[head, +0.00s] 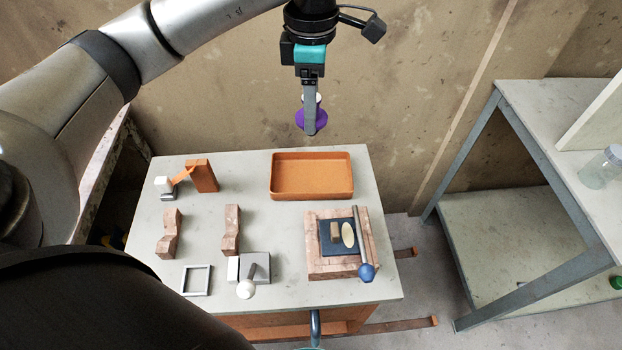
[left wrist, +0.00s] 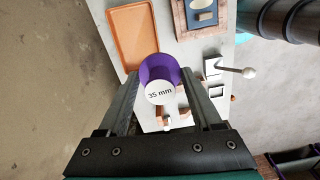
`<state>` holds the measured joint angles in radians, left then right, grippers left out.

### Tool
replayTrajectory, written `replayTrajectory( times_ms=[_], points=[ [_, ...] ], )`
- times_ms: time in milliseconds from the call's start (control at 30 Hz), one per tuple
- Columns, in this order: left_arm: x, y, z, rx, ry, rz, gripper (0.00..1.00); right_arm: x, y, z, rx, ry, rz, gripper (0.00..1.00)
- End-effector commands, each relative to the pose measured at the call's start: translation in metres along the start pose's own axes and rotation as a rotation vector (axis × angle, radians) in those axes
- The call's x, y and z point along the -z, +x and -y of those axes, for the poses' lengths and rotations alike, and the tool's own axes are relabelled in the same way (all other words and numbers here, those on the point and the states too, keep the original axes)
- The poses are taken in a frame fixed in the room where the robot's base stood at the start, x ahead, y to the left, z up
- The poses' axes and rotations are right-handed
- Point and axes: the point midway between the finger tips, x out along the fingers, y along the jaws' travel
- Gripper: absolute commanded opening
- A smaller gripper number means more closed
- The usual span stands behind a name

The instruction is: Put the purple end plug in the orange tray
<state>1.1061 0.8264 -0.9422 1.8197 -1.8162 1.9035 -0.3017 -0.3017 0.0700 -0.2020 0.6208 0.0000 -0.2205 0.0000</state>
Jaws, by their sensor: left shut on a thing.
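The purple end plug (head: 312,120) is held up in my left gripper (head: 309,128), high above the far edge of the table in the head view. In the left wrist view the plug (left wrist: 160,77) sits between the two fingers of the left gripper (left wrist: 165,85), with a white face marked "35 mm" towards the camera. The orange tray (head: 312,193) lies at the back of the table, below the gripper. It looks empty. It also shows at the upper left in the left wrist view (left wrist: 127,38). My right gripper is not in view.
On the table (head: 205,235) are an orange block (head: 202,176), two notched reddish blocks (head: 232,230), a small grey frame (head: 196,280) and a white-knobbed item (head: 246,289). A wooden-framed board (head: 314,260) with a blue-ended rod (head: 366,271) lies right-front. A shelf bench (head: 520,110) stands at right.

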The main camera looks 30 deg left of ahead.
Motion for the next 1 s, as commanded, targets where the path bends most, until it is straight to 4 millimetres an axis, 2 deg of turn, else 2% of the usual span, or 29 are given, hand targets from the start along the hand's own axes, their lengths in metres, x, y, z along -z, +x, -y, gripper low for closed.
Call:
replayTrajectory(
  times_ms=[300,500,600,767,867,1000],
  points=[
    [0.023,0.016,-0.023,0.003,-0.756,0.000,0.12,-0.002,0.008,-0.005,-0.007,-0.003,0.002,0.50],
    [0.038,0.025,-0.032,0.002,-1.148,0.000,0.12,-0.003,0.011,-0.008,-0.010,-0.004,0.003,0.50],
    [0.043,0.028,-0.035,0.000,-1.276,0.000,0.12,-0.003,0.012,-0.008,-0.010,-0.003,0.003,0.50],
    [0.048,0.033,-0.036,0.001,-1.376,-0.001,0.12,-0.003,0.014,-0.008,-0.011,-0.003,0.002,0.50],
    [0.048,0.049,-0.036,0.002,-1.391,-0.004,0.12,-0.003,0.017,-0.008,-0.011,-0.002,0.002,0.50],
    [0.048,0.086,-0.035,0.004,-1.390,-0.005,0.12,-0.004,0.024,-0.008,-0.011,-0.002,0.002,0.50]
  ],
)
